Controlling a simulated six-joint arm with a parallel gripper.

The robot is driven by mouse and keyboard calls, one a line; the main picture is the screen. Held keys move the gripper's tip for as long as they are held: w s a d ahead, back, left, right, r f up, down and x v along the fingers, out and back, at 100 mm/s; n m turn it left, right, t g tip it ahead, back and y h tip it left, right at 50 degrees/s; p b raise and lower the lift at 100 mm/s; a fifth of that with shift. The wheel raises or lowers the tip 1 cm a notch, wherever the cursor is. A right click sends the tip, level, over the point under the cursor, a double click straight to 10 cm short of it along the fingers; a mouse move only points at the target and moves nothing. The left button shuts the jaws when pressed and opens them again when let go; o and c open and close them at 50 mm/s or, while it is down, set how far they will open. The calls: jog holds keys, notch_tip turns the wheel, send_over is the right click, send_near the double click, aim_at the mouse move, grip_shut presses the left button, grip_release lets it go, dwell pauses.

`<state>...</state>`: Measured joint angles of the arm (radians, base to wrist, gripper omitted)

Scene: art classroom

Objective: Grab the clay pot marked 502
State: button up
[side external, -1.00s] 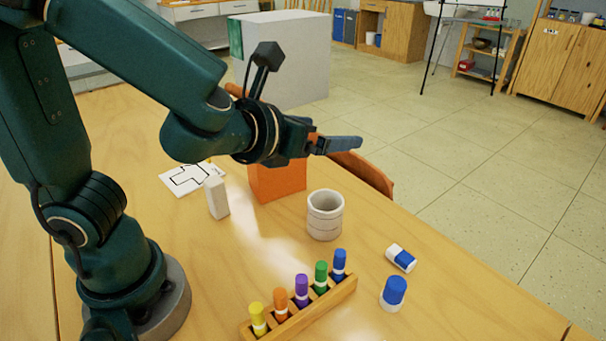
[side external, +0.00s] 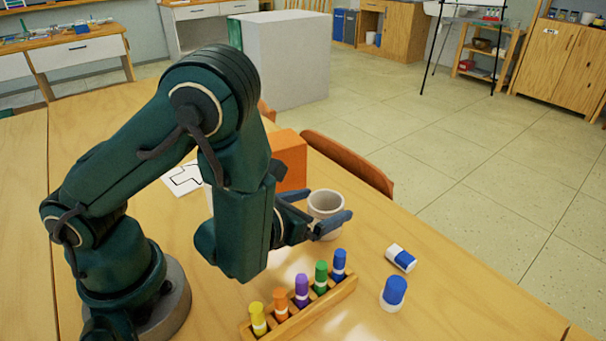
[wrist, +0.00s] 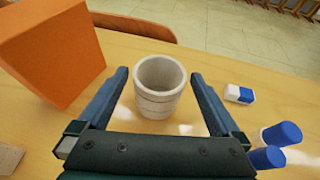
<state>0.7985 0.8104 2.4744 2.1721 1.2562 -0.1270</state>
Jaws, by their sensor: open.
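A pale grey-white clay pot (side external: 324,204) with an open top and ringed sides stands upright on the table. No marking such as 502 can be read on it in either view. My gripper (side external: 325,217) is low at the pot, its fingers spread. In the wrist view the pot (wrist: 160,88) stands between and a little beyond the two open fingers of my gripper (wrist: 162,82), with a gap on each side. The near finger hides part of the pot's lower side in the side view.
A wooden rack (side external: 310,307) of several coloured markers stands in front. A blue-white eraser (side external: 400,257) and a blue-capped jar (side external: 394,293) are to the right. An orange box (side external: 289,158) is behind left, near a paper sheet (side external: 183,180). A chair back (side external: 348,163) stands at the far edge.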

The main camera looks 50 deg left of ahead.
aim_at(334, 200)
jog(key=shift+x, duration=2.65)
jog(key=shift+f, duration=0.1)
jog(key=c, duration=1.4)
